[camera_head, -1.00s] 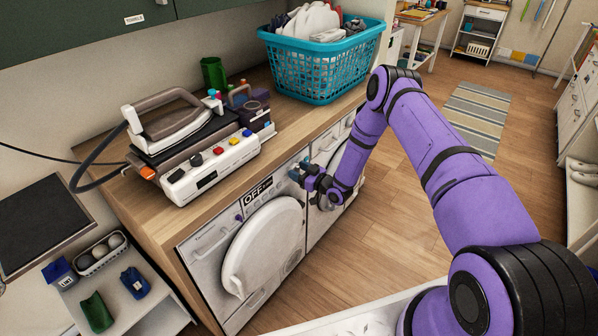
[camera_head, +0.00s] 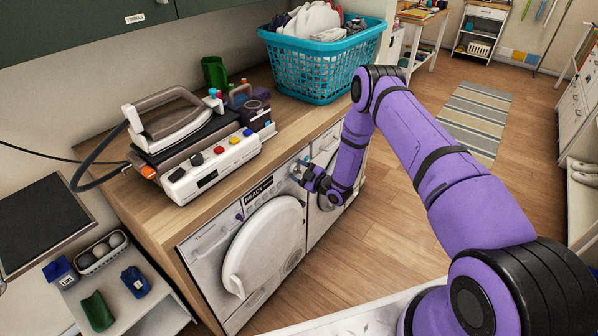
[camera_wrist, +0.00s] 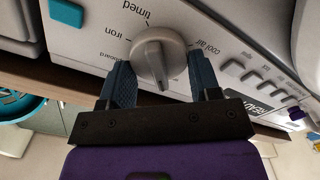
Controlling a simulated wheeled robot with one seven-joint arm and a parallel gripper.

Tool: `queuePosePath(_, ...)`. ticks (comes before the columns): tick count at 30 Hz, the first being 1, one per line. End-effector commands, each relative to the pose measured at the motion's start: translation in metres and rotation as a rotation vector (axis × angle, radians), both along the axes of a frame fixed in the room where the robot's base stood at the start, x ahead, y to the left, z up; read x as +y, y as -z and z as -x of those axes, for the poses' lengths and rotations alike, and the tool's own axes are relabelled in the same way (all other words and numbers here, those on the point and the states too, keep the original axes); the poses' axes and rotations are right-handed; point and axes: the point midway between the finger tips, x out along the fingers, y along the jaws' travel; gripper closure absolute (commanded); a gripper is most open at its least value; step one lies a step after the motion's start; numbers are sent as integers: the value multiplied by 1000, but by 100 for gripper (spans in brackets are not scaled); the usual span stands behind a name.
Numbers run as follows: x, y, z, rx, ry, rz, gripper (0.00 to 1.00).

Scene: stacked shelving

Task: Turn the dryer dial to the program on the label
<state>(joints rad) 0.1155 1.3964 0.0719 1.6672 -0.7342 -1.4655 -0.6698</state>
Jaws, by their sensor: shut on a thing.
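The dryer dial (camera_wrist: 158,50) is a pale grey round knob with a raised grip. The wrist view shows it upside down, with program words around it such as "timed", "iron" and "cool air". My gripper (camera_wrist: 162,82) has one dark finger on each side of the dial and is shut on it. In the head view my gripper (camera_head: 301,174) is at the upper control panel of the white dryer (camera_head: 218,240). The dryer's display (camera_head: 258,191) reads "READY". Which program the dial points to is not clear. I cannot read a program label.
A wooden counter (camera_head: 300,122) runs above the machines. It bears an iron station (camera_head: 205,165) and a turquoise laundry basket (camera_head: 320,72). A low shelf with small boxes stands at lower left. The wooden floor to the right is open.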

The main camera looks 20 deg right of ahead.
Motion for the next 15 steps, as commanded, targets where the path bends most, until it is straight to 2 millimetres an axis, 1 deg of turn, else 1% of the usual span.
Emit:
queuePosePath(6, 0, 1, 1, -48, -1, 68, 66)
queuePosePath(15, 0, 1, 1, -68, 1, 95, 66)
